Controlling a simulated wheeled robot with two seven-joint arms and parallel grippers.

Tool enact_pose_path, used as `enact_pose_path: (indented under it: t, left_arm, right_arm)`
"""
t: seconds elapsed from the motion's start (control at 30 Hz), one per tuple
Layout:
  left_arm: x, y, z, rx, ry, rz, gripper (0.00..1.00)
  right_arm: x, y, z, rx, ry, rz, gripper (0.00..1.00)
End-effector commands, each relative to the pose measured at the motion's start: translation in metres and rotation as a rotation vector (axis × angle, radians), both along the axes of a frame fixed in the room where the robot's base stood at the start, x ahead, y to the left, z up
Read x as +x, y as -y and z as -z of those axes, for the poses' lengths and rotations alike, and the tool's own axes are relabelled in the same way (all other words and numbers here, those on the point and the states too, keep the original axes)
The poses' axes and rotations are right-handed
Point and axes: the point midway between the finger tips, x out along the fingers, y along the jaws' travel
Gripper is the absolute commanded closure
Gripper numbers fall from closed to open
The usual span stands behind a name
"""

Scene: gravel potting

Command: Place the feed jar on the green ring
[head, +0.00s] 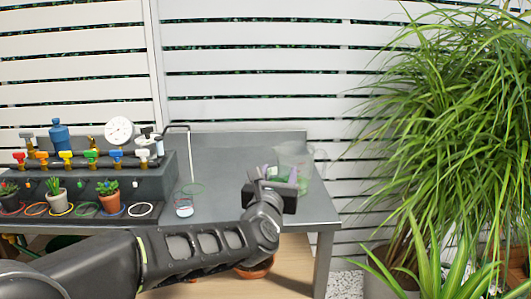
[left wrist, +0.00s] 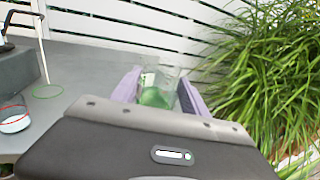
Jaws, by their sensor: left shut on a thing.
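The feed jar, a clear jar with green contents (head: 293,158), is held by my left gripper (head: 278,186) over the right end of the grey bench. In the left wrist view the jar (left wrist: 156,96) sits between the two pale purple fingers, which are shut on it. A thin green ring (head: 192,189) lies flat and empty on the bench, left of the gripper. It also shows in the left wrist view (left wrist: 48,91). Another green ring (head: 87,209) lies in the row of coloured rings at left. My right gripper is not in view.
A small clear jar with white contents (head: 184,210) stands near the green ring; it has a red line in the wrist view. The valve manifold (head: 90,165) and potted plants (head: 108,196) fill the left. A large grassy plant (head: 450,120) stands right.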

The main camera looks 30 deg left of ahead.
Motion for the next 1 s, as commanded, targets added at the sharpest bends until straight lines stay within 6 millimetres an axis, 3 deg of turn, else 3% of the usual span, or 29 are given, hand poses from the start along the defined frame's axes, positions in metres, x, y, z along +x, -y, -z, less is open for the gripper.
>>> enact_pose_path:
  t: [0.17,0.4,0.53,0.9,1.0]
  left_arm:
    - [0.007,0.037,0.058,0.001,-0.010,0.082,1.00]
    - [0.018,0.106,0.165,-0.004,-0.015,0.235,1.00]
    - [0.024,0.132,0.205,-0.005,-0.009,0.295,1.00]
    - [0.032,0.178,0.274,-0.003,-0.002,0.395,1.00]
    - [0.032,0.176,0.274,-0.005,-0.008,0.392,1.00]
  right_arm:
    - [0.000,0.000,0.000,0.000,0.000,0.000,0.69]
    - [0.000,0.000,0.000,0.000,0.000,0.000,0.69]
    - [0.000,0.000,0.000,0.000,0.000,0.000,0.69]
    - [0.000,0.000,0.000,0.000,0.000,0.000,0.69]
    - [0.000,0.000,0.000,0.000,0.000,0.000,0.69]
